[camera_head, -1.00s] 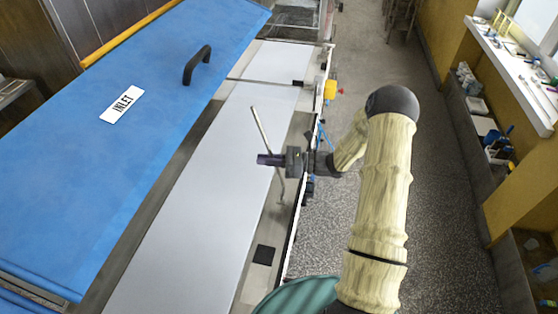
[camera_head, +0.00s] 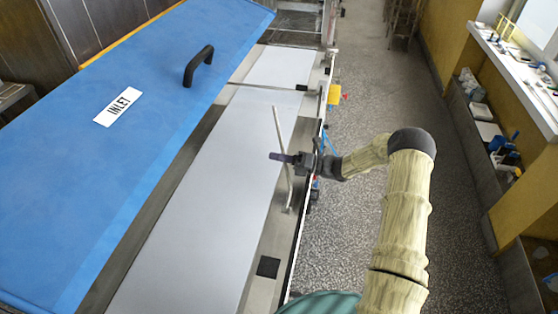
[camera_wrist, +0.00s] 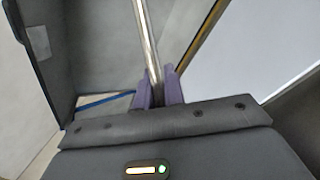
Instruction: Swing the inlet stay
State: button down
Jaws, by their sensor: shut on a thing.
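The inlet stay (camera_head: 281,139) is a thin pale metal rod. It stands up at a slant from a small foot on the machine's right rim, over the white belt. My gripper (camera_head: 276,157) is at about the middle of the rod, with its purple fingers across it. In the wrist view the rod (camera_wrist: 148,40) runs down between the two purple fingers (camera_wrist: 157,88), which are shut on it. The blue inlet cover (camera_head: 150,120) is raised and tilted at the left, with a white INLET label (camera_head: 118,106) and a black handle (camera_head: 198,66). The rod's top end is apart from the cover.
The white belt (camera_head: 190,200) lies below the rod. A black square (camera_head: 268,266) is on the right rim. A yellow box (camera_head: 334,95) is on the machine's outer side. The floor aisle (camera_head: 370,110) at right is clear, beside a cluttered sill (camera_head: 520,70).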

jog(key=shift+w+d+f+m+t+b, duration=0.15)
jog(key=shift+w+f+m+b, duration=0.1)
jog(key=shift+w+f+m, duration=0.25)
jog(key=shift+w+d+f+m+t+b, duration=0.15)
jog(key=shift+w+f+m+b, duration=0.1)
jog(key=shift+f+m, duration=0.4)
jog(key=shift+r, duration=0.1)
jog(key=c, duration=1.5)
grip_release()
jog(key=shift+a, duration=0.1)
jog(key=shift+s+d+f, duration=0.15)
jog(key=shift+d+f, duration=0.05)
jog(key=shift+d, duration=0.45)
jog(key=b+v, duration=0.5)
jog(key=v, duration=1.1)
jog(key=shift+f, duration=0.1)
